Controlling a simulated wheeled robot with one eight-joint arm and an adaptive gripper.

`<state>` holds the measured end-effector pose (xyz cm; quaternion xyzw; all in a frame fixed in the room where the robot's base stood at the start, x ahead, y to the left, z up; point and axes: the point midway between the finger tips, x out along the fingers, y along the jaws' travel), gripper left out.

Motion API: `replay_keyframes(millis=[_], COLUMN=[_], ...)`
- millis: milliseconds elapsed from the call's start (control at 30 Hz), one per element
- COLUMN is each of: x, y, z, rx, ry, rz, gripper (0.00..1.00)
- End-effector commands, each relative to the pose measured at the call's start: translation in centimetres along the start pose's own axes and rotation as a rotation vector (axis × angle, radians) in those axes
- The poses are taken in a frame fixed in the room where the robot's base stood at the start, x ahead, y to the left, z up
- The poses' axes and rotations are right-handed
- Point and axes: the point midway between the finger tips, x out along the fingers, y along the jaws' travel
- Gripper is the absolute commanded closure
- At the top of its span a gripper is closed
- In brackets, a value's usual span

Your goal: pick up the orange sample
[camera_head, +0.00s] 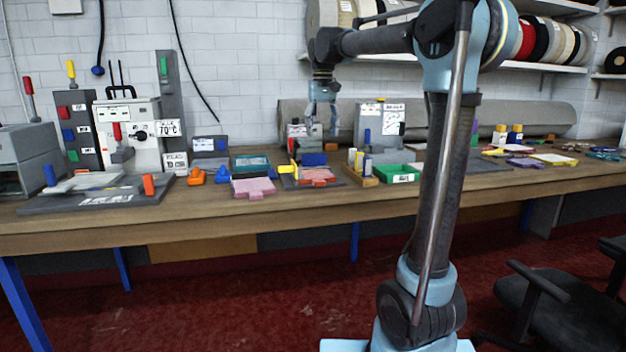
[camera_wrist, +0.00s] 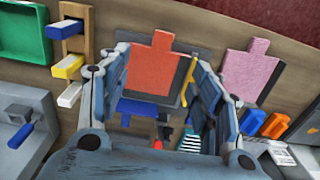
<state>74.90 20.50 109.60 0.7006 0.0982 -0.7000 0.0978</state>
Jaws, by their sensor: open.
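The orange sample (camera_wrist: 151,68) is a flat, red-orange piece with a narrow tab, lying on a dark grey plate (camera_wrist: 172,100). In the head view the sample (camera_head: 318,176) lies on the bench's middle, below my gripper. My gripper (camera_head: 322,112) hangs above the bench, pointing down, open and empty. In the wrist view its two fingers (camera_wrist: 161,60) stand apart, with the sample showing between and beyond them. The gripper appears well above the sample and not touching it. The left finger overlaps part of the sample's left edge in the wrist view.
A pink sample (camera_head: 254,188) lies left of the orange one. A blue block (camera_head: 314,159) and yellow handle (camera_head: 294,167) are close to it. A wooden rack (camera_head: 362,178) and green tray (camera_head: 399,175) stand to the right. Clear bench runs along the front edge.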

Motion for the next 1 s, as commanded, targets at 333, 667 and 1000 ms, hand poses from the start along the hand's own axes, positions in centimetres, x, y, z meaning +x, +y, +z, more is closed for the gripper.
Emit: replay_keyframes(millis=[333,667,1000], x=[3.9,9.5,12.2], y=[-0.3,-0.3,-0.3], z=[-0.4,-0.3,-0.3], rx=[-0.002,-0.002,-0.002], ry=[-0.002,-0.002,-0.002], rz=[0.000,0.000,0.000], gripper=[0.42,0.42,0.42])
